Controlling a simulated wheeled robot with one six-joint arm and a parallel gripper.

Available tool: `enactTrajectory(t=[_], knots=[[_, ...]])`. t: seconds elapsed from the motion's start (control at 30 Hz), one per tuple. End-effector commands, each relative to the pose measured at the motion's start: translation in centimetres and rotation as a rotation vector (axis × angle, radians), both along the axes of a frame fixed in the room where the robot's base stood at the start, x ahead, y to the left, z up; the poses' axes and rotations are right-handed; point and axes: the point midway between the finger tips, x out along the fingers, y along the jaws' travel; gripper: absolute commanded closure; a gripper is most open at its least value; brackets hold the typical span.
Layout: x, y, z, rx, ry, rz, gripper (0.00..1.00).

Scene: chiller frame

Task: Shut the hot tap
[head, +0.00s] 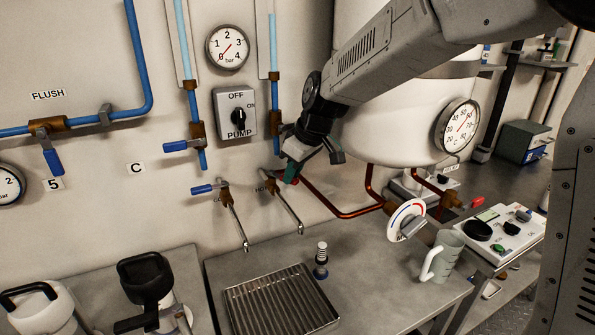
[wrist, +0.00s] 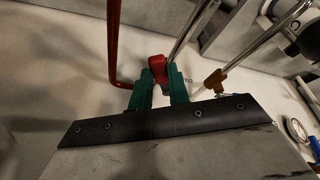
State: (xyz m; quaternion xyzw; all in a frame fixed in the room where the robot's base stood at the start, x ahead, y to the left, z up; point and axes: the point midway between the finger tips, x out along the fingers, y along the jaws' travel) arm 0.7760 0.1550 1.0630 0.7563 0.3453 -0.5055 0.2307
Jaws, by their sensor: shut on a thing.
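The hot tap (head: 272,187) is on the wall, with a brass body and a thin metal spout running down to the right. A label beside it is partly hidden. My gripper (head: 293,172) is at the tap, coming from the upper right, and covers most of its handle. In the wrist view, my gripper's two green fingers (wrist: 160,84) are shut on the red tap handle (wrist: 158,66), one on each side. The spout (wrist: 186,35) rises behind it. The frames do not show water clearly.
The cold tap with a blue lever (head: 204,189) is just left. A red-brown pipe (head: 325,203) runs right of my gripper, below the white tank (head: 395,125). A ribbed drain tray (head: 280,302) and a mug (head: 444,256) are below. The counter between them is mostly clear.

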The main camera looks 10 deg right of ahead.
Motion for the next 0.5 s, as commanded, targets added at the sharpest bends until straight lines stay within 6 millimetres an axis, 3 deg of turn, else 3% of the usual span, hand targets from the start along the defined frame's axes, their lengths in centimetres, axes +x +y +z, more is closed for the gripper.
enactTrajectory(t=[0.07, 0.1, 0.17, 0.2, 0.5], knots=[[-0.08, 0.00, -0.06, 0.000, 0.003, 0.001, 1.00], [-0.09, -0.01, -0.06, 0.000, 0.003, 0.001, 0.80], [-0.07, -0.02, -0.06, -0.001, 0.002, 0.000, 0.63], [-0.05, -0.03, -0.05, -0.001, 0.002, 0.000, 0.60], [-0.04, -0.20, 0.28, 0.001, -0.001, -0.002, 0.60]])
